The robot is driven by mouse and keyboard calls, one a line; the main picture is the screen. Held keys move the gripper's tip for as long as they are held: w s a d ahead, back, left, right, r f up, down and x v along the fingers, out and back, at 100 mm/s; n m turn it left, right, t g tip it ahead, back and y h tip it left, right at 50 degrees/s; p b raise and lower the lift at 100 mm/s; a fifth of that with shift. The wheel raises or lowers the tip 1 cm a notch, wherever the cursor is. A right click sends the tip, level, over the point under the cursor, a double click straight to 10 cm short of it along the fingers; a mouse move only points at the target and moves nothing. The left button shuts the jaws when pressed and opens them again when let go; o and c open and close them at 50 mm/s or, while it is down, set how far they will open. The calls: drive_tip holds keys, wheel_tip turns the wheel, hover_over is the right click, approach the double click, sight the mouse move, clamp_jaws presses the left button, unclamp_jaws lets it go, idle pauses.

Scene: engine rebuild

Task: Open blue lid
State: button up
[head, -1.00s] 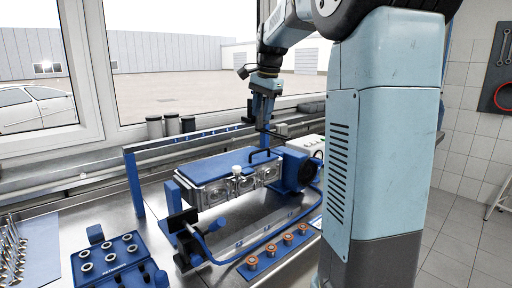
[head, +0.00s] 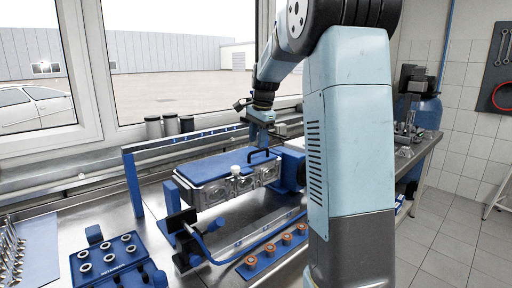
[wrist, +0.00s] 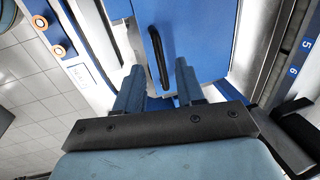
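The blue lid (head: 212,168) lies flat and closed on top of the metal engine block (head: 215,194). A thin black handle (wrist: 158,55) stands on the lid in the wrist view, and it shows at the lid's right end in the head view (head: 258,152). My gripper (wrist: 160,66) is open, with its two blue fingers apart and nothing held. In the wrist view the handle lies between the fingers' lines. I cannot tell how far the fingertips are above it. In the head view my gripper (head: 262,143) is right above the handle end of the lid.
A blue frame post (head: 133,183) stands left of the block. Orange-and-metal rings sit on a blue strip (head: 272,256) in front. A blue tray of metal parts (head: 110,262) is at front left. The window and sill rail are close behind.

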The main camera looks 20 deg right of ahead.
drive_tip(key=shift+w+a+f, duration=0.1)
drive_tip(key=shift+w+f, duration=0.05)
drive_tip(key=shift+f, duration=0.75)
drive_tip(key=shift+w+a+f, duration=0.1)
drive_tip(key=shift+w+f, duration=0.05)
drive_tip(key=shift+f, duration=0.7)
clamp_jaws()
